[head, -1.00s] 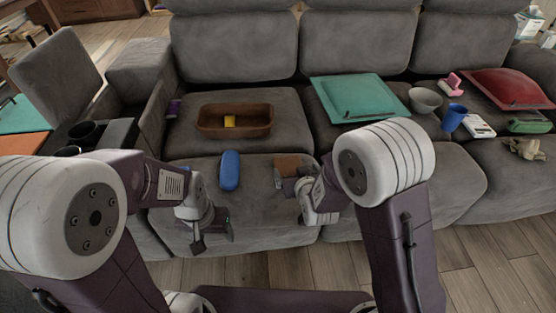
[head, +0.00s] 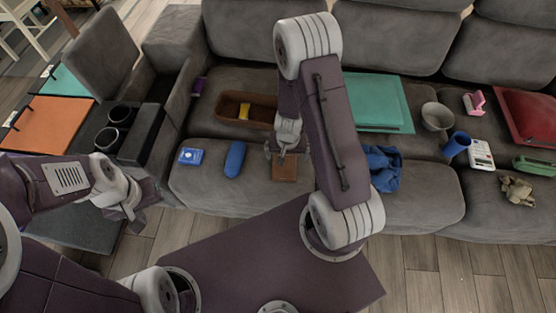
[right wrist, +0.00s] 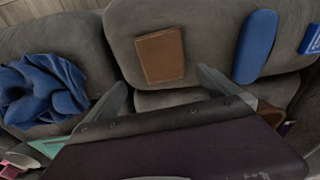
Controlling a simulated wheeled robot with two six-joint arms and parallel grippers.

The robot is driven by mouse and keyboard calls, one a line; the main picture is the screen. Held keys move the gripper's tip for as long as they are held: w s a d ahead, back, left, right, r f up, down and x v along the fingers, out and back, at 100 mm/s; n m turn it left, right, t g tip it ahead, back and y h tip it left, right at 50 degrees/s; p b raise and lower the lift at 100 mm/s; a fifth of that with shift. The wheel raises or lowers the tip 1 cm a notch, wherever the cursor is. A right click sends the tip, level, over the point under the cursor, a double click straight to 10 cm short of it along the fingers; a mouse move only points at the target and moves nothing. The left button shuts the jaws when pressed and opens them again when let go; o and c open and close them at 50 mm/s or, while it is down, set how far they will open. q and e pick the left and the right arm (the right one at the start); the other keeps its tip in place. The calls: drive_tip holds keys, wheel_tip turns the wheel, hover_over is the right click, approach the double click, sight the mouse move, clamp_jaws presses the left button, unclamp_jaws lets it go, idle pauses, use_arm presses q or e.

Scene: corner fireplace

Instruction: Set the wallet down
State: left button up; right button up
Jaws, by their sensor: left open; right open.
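The brown wallet (head: 285,170) lies flat on the front of the grey sofa seat, right of a blue case (head: 235,159). It also shows in the right wrist view (right wrist: 160,55), lying clear of both fingers. My right gripper (head: 285,152) is open and empty, just behind the wallet in the head view and apart from it. Its open fingers (right wrist: 160,82) show in the right wrist view with nothing between them. My left gripper (head: 133,207) is open and empty, near the sofa's front left corner, far from the wallet.
A blue-and-white box (head: 191,156) lies left of the case, and a crumpled blue cloth (head: 383,167) lies right of the wallet. A brown tray (head: 262,125) holding a yellow item (head: 244,112) sits behind. A cup holder (head: 113,140) stands at left.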

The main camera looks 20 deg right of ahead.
drive_tip(key=b, duration=0.3)
hover_over(285, 167)
wheel_tip(285, 167, down, 4)
drive_tip(key=shift+s+d+f, duration=0.1)
drive_tip(key=shift+s, duration=0.05)
drive_tip(key=f+b, duration=0.4)
drive_tip(key=f, duration=0.1)
drive_tip(key=shift+a+f+b, duration=0.15)
drive_tip(key=shift+a+b, duration=0.05)
drive_tip(key=shift+b, duration=0.2)
drive_tip(key=shift+r, duration=0.2)
drive_tip(key=c, duration=1.5)
drive_tip(key=shift+o, duration=0.2)
wheel_tip(285, 167, up, 5)
drive_tip(key=p, duration=0.5)
drive_tip(key=shift+s+d+f+b, duration=0.1)
drive_tip(key=shift+s+d+b, duration=0.25)
drive_tip(key=shift+s+b, duration=0.6)
drive_tip(key=s+r, duration=0.1)
drive_tip(key=s+d+r+p, duration=0.1)
drive_tip(key=s+r, duration=0.1)
drive_tip(key=shift+s+r, duration=0.1)
drive_tip(key=shift+r, duration=0.05)
drive_tip(key=s+d+r+p, duration=0.1)
drive_tip(key=s+r+p, duration=0.2)
drive_tip(key=p, duration=0.9)
drive_tip(key=shift+s+d+p, duration=0.35)
drive_tip(key=shift+s, duration=1.05)
